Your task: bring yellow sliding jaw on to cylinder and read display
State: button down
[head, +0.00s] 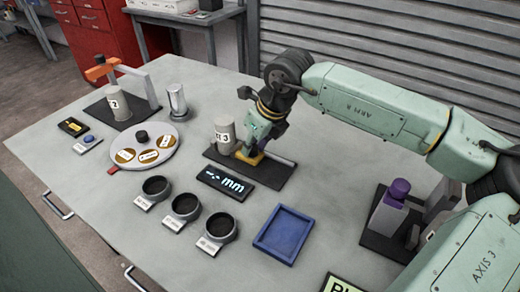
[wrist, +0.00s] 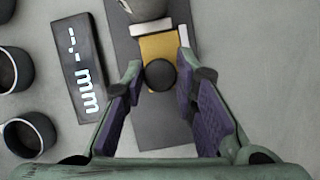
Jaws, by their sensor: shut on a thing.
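The yellow sliding jaw (head: 249,158) sits on a dark base plate (head: 272,180); it also shows in the wrist view (wrist: 154,47) with a black round knob (wrist: 160,75) on it. My gripper (head: 247,146) is down over the jaw, its purple-padded fingers (wrist: 158,82) shut on the knob. The grey cylinder (head: 226,134), labelled 3, stands upright on the plate, left of the jaw. A pale bar (wrist: 165,29) lies between yellow jaw and cylinder; whether they touch, I cannot tell. The black display (head: 226,184) shows dashes and "mm", no digits that I can read.
Several round black holders (head: 185,205) stand at front left. A blue tray (head: 284,234) lies in front. A turntable (head: 142,146) and a gantry with another cylinder (head: 118,104) stand at left. A purple-topped object (head: 395,196) stands at right.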

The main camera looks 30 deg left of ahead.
jog(key=c, duration=1.3)
grip_release()
jog(key=v, duration=1.2)
jog(key=shift+s, duration=0.1)
